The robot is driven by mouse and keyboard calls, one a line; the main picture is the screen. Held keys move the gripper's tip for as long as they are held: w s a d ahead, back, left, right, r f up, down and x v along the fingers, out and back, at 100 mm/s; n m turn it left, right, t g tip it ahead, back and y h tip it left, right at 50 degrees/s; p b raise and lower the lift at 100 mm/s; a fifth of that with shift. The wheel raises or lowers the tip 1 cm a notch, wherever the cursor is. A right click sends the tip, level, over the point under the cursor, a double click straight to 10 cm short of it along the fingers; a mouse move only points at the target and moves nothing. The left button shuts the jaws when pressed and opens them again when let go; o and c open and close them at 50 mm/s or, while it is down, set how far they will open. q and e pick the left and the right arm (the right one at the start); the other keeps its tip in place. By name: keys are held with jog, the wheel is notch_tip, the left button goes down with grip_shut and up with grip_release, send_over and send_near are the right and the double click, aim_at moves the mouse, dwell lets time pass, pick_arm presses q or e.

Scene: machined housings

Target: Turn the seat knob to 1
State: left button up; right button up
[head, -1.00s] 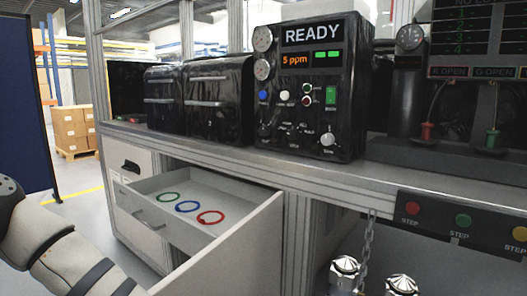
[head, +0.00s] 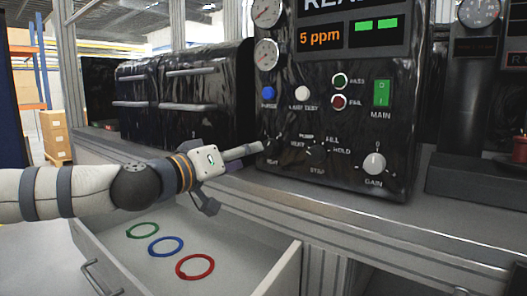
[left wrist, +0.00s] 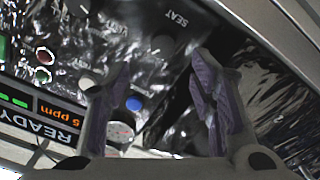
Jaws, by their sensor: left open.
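The seat knob (head: 274,144) is a small dark knob low on the left of the black control panel (head: 345,110), with its label just below. In the head view it is partly hidden by my left gripper's finger. In the left wrist view the seat knob (left wrist: 164,43) is beside the word SEAT, beyond the space between the fingers. My left gripper (head: 236,176) comes in from the left, open and empty, one fingertip close to the panel's left edge. Contact with the knob cannot be told, and its setting cannot be read. My right gripper is not in view.
A blue button (head: 268,95), a selector knob (head: 316,151) and a gain knob (head: 374,163) share the panel. Black cabinets (head: 185,95) stand to its left. Below the arm, an open drawer (head: 262,268) holds green, blue and red rings.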

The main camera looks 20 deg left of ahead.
aim_at(267, 148)
pick_arm(q)
jog(key=x, duration=0.8)
jog(key=shift+f+b, duration=0.2)
jog(key=shift+b, duration=0.1)
jog(key=shift+a, duration=0.1)
jog(key=c, duration=1.2)
